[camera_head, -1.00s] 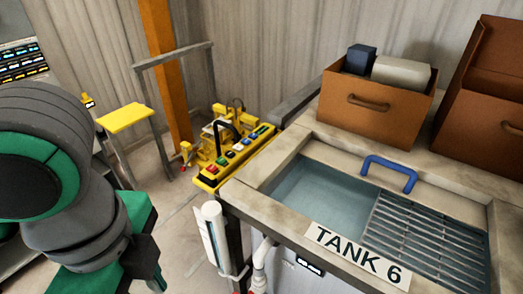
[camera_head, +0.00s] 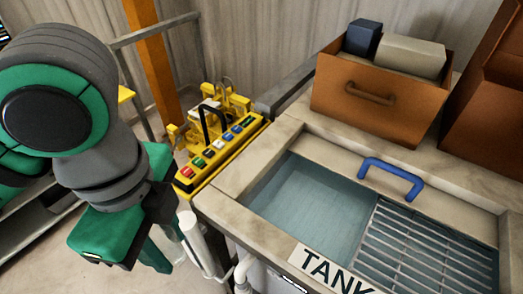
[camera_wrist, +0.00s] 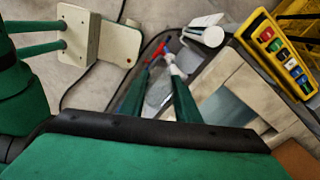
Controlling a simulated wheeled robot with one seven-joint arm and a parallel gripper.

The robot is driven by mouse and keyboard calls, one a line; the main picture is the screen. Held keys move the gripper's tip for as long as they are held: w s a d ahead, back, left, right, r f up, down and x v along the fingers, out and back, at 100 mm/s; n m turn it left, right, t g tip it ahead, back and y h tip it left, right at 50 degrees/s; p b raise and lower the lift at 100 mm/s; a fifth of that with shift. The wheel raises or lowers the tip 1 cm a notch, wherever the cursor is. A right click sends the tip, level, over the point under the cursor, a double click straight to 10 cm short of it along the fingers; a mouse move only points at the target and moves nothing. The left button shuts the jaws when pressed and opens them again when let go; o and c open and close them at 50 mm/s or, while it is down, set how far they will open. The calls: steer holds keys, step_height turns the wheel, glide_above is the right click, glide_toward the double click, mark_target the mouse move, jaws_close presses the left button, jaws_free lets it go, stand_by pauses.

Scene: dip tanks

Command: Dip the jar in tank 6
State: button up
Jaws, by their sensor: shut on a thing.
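Tank 6 (camera_head: 313,207) is at the right of the head view, a pale stone-like basin with bluish liquid on its left and a metal grate (camera_head: 420,245) on its right. Its "TANK 6" label is partly cut off by the lower edge. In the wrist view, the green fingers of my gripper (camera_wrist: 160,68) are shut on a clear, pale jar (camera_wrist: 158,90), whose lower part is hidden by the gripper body. My gripper hangs left of the tank in the head view, outside its rim. I cannot make out the jar in the head view.
A blue handle (camera_head: 391,175) stands at the tank's back edge. A brown box (camera_head: 340,98) with blocks sits behind it. A yellow button panel (camera_head: 215,160) is on the tank's left side, with a white cylinder (camera_head: 190,232) below it.

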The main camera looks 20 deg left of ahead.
steer(key=w+d+f+m, duration=0.2)
steer(key=w+d+m, duration=0.4)
steer(key=w+d, duration=0.45)
steer(key=w+d+f+m, duration=0.2)
steer(key=w+d+m, duration=0.5)
steer(key=w, duration=0.6)
step_height(320, 180, down, 20)
steer(key=n, duration=0.1)
steer(key=shift+s+d+f, duration=0.15)
steer(key=shift+d+f, duration=0.1)
steer(key=shift+d, duration=0.1)
steer(key=shift+f, duration=4.25)
steer(key=shift+d, duration=0.1)
